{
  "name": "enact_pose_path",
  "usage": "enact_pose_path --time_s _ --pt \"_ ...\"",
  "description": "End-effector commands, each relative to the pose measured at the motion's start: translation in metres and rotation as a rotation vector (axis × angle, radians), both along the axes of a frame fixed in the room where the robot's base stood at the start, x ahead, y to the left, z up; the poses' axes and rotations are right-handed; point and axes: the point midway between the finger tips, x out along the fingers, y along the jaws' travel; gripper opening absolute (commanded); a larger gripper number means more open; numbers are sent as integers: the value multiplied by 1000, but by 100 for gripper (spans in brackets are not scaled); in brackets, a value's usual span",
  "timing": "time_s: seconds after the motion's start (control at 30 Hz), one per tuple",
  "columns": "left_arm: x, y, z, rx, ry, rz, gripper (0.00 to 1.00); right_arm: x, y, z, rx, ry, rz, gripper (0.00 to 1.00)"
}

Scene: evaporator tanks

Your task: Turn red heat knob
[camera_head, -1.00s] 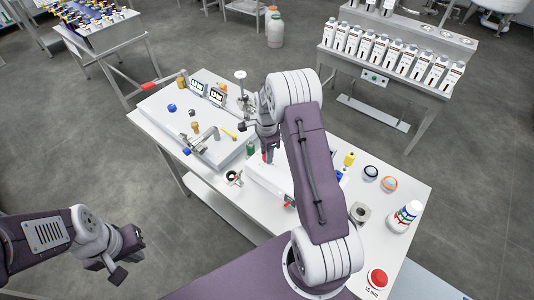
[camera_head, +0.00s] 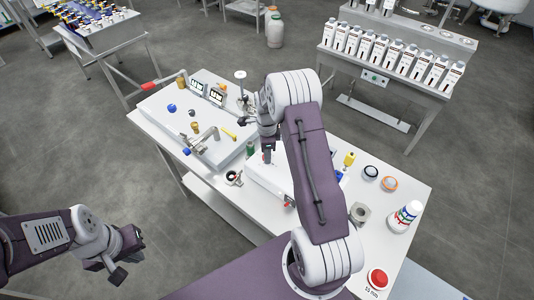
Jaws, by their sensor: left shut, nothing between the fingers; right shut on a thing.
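My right arm reaches over the table, and its gripper (camera_head: 267,156) points down at the top of a white box (camera_head: 262,179). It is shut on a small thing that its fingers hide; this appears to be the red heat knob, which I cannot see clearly. A red-tipped part (camera_head: 289,200) shows on the near side of the box, apart from the gripper. My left gripper (camera_head: 122,272) is shut and empty, low at the left, away from the table.
A white panel with blue knobs (camera_head: 172,108) and metal fittings (camera_head: 202,139) lies to the left. A green bottle (camera_head: 250,148) stands close to the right gripper. Jars (camera_head: 389,184), a white bottle (camera_head: 404,217) and a red button (camera_head: 377,278) are at right.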

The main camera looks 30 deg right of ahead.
Motion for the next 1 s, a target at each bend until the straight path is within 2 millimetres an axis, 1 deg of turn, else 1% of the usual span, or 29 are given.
enact_pose_path --time_s 0.1,0.13,0.2,0.47,0.57,0.67,0.8,0.9,1.0 --pt "0 0 0 0 0 0 0 3 0 2 -1 -8 0 0" --pt "0 0 0 0 0 0 0 3 0 2 -1 -8 0 36" --pt "0 0 0 0 0 0 0 2 0 2 -1 -8 1 52" --pt "0 0 0 0 0 0 0 1 0 1 -1 -4 1 52" --pt "0 0 -3 0 0 0 0 2 0 6 -1 -5 1 52" --pt "0 0 -10 0 0 0 0 2 0 24 -3 -10 1 52" --pt "0 0 -17 0 0 0 0 3 0 56 -3 -10 1 52" --pt "0 0 -20 0 0 0 0 2 0 75 -2 -8 2 52" --pt "0 0 -21 0 0 0 0 2 1 87 -2 -7 1 52"
